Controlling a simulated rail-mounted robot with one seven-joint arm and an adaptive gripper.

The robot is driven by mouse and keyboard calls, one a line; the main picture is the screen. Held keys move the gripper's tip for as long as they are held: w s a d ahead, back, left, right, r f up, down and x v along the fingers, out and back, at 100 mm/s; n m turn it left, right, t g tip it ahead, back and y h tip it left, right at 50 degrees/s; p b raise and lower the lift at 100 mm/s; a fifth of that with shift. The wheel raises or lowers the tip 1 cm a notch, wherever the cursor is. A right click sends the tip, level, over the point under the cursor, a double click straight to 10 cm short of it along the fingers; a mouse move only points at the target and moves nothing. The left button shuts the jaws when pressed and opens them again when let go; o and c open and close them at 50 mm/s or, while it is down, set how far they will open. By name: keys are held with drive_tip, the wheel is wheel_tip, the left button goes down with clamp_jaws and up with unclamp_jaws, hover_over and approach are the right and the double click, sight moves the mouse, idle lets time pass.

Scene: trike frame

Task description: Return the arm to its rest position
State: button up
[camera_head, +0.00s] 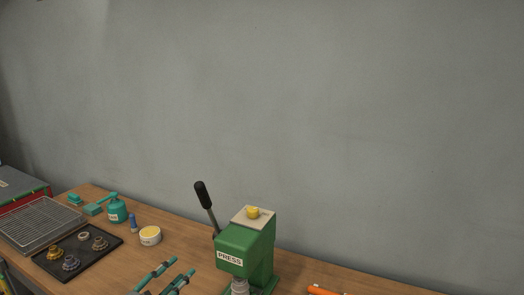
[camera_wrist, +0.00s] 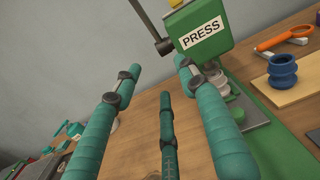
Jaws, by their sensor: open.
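My gripper (camera_wrist: 158,68) has teal segmented fingers. In the wrist view they are spread apart with nothing between them, so it is open and empty. In the head view my gripper (camera_head: 181,267) shows at the bottom edge, just left of the green press (camera_head: 262,258). The press also fills the upper right of the wrist view (camera_wrist: 224,18), beyond the fingertips. Most of my arm is out of view.
The wooden bench (camera_head: 180,238) holds a black tray (camera_head: 103,252) of small parts, a wire rack (camera_head: 40,222), a yellow-topped tub (camera_head: 150,236) and a teal can (camera_head: 116,211).

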drive_tip(key=b+v, duration=0.1)
drive_tip(key=v, duration=0.6)
drive_tip(key=shift+s+r+b, duration=0.3)
drive_tip(key=shift+r+b, duration=0.05)
drive_tip(key=shift+r, duration=0.05)
